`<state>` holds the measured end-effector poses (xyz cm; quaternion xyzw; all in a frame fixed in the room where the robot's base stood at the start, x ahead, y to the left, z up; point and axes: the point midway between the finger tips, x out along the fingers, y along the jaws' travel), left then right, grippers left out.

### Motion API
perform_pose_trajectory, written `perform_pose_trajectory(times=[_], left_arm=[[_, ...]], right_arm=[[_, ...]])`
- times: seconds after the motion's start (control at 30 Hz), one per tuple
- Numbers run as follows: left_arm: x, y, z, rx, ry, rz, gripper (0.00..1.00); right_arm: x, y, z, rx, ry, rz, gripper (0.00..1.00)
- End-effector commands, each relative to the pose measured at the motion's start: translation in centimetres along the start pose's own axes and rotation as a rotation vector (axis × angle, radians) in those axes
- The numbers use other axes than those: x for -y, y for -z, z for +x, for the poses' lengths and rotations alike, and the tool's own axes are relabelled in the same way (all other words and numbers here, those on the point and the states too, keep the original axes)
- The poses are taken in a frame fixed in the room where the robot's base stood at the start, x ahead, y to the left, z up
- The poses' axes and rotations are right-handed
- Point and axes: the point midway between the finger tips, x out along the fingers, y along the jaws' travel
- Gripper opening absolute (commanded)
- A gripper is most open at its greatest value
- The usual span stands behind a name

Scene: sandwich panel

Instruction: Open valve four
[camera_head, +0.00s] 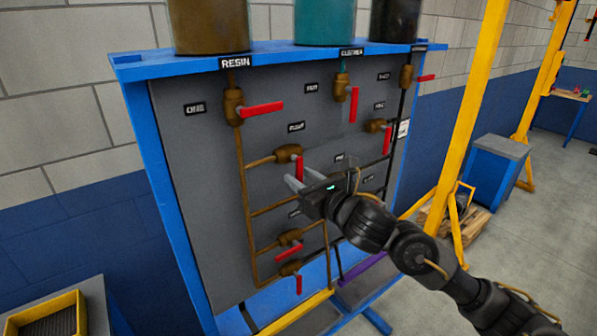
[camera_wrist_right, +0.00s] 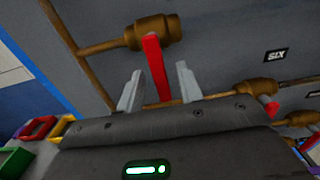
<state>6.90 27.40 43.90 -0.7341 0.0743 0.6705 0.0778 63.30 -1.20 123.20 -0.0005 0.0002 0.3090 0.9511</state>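A brass valve (camera_head: 288,153) with a red lever (camera_head: 300,164) sits mid-panel under a small blurred label (camera_head: 296,127) that seems to read FOUR. The lever hangs down, across its pipe. In the right wrist view the same valve (camera_wrist_right: 152,32) is at the top, and its lever (camera_wrist_right: 156,68) reaches down between my fingers. My right gripper (camera_head: 303,178) is open at the lever, one finger on each side; it also shows in the right wrist view (camera_wrist_right: 159,75). A gap shows on both sides of the lever there. My left gripper is out of view.
The grey panel (camera_head: 185,150) in a blue frame holds several other red-levered valves, including one (camera_head: 232,105) upper left and one (camera_head: 290,240) below. The SIX label (camera_wrist_right: 276,56) is right of the valve. A yellow post (camera_head: 470,110) stands right.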

Motion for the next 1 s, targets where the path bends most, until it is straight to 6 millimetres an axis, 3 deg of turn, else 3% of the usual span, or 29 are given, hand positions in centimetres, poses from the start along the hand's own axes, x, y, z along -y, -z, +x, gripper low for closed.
perform_pose_trajectory(times=[0.17,0.43,0.73,1.0], left_arm=[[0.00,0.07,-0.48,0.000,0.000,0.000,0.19],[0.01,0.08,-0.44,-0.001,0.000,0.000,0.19],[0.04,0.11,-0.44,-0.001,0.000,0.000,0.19],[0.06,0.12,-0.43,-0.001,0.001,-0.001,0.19]], right_arm=[[-0.01,-0.04,1.22,0.000,0.001,0.000,0.36],[-0.03,0.03,1.36,0.001,0.000,0.000,0.36],[-0.03,0.02,1.35,0.000,0.000,0.000,0.00],[-0.05,0.03,1.35,0.000,0.000,0.001,0.00]])
